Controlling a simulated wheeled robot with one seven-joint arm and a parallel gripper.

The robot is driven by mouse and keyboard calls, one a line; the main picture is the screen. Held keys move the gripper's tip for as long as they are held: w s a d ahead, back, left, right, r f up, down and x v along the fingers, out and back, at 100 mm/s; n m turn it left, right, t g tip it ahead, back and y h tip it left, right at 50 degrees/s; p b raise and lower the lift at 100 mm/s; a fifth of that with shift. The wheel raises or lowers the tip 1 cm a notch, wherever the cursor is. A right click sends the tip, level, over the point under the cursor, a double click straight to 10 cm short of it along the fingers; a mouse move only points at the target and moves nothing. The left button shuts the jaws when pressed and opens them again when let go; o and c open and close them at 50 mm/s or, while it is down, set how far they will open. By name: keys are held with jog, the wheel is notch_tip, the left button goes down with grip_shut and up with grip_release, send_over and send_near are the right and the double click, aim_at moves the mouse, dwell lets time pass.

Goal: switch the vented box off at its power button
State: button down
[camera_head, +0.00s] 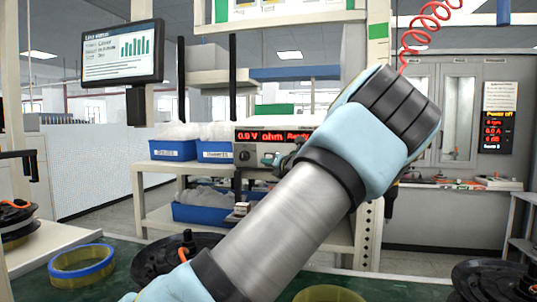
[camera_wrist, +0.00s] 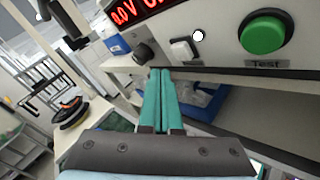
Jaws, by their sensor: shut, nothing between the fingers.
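A grey instrument box (camera_head: 243,158) with a red lit display stands on the shelf in the head view; I see no vents on it. The wrist view shows its front panel (camera_wrist: 218,48) close up, with a small white button (camera_wrist: 184,50), a white round light (camera_wrist: 198,35), a black knob (camera_wrist: 143,53) and a big green button marked Test (camera_wrist: 263,35). No power label is readable. My gripper (camera_wrist: 161,72) is shut and empty, its teal fingertips just below the panel's lower edge, between knob and white button in the picture. In the head view my arm covers the box's right part.
Blue bins (camera_head: 172,149) sit left of the box, with another blue bin (camera_head: 200,214) on the shelf below. A monitor (camera_head: 122,53) hangs at upper left. A yellow-blue ring (camera_head: 82,266) lies on the green bench. A panel reading Power off (camera_head: 496,130) is at right.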

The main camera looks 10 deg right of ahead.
jog(key=shift+w+d+r+p, duration=0.1)
jog(key=shift+w+d+p, duration=0.3)
jog(key=shift+w, duration=0.35)
jog(key=shift+r, duration=0.1)
dwell(1.5)
jog(key=shift+w+d+p, duration=0.15)
jog(key=shift+w+p, duration=0.2)
jog(key=shift+p, duration=0.2)
jog(key=shift+w+d+p, duration=0.25)
jog(key=shift+w+p, duration=0.1)
jog(key=shift+p, duration=0.15)
dwell(0.5)
jog(key=shift+s+a, duration=0.1)
jog(key=shift+s+a+b, duration=0.4)
jog(key=shift+s+b, duration=0.2)
jog(key=shift+b, duration=0.05)
